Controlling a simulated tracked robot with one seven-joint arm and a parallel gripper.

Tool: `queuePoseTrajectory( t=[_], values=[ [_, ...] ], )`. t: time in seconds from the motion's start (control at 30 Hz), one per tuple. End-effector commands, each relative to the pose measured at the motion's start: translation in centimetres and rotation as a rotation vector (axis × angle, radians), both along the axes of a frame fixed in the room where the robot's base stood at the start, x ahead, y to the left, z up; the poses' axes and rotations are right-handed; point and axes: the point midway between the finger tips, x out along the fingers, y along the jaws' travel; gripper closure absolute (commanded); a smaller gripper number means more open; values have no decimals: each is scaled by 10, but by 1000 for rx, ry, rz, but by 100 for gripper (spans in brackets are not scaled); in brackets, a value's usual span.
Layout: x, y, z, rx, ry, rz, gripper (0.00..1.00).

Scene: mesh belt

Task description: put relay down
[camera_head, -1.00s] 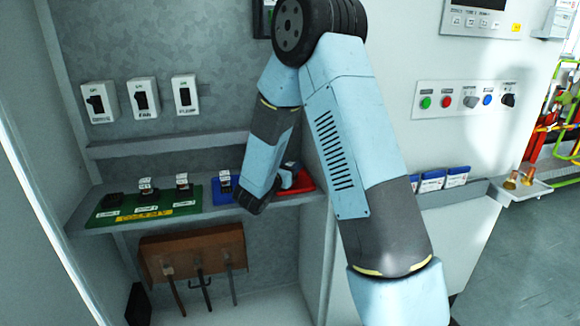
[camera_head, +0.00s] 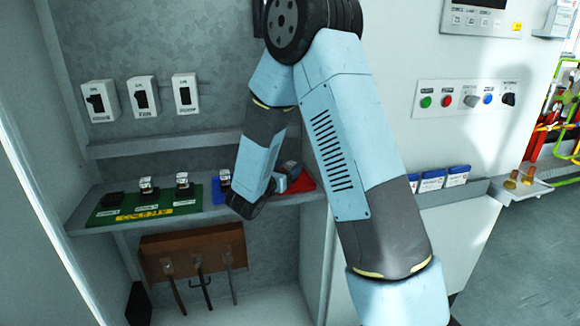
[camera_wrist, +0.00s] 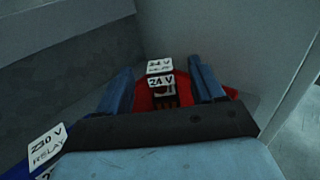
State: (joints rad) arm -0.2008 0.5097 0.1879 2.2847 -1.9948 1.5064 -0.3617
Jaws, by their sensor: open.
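A relay with white 24 V labels (camera_wrist: 161,82) and a dark body stands on a red mat (camera_wrist: 228,92) in the wrist view. My gripper (camera_wrist: 160,66) is open, with one blue finger on each side of this relay and a visible gap to it. In the head view my gripper (camera_head: 288,177) is low over the red mat (camera_head: 306,185) at the right end of the shelf, and my arm hides much of that spot. I cannot make out the 24 V relay there.
A 230 V relay (camera_wrist: 46,146) stands left of my gripper, on a blue mat (camera_head: 218,196). A green mat (camera_head: 130,222) further left holds two relays (camera_head: 148,188) and a dark socket (camera_head: 112,200). A wall panel (camera_wrist: 225,45) stands close on the right.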

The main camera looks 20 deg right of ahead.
Motion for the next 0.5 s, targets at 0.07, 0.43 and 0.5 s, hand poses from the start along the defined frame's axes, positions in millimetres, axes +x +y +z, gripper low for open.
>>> queuePoseTrajectory(
  t=[0.07, 0.43, 0.5],
  values=[
    [-12, 14, 0, -1, 0, 5, 32],
    [-55, 56, 0, -1, -1, 4, 32],
    [-59, 60, 0, -1, -1, 2, 32]
  ],
)
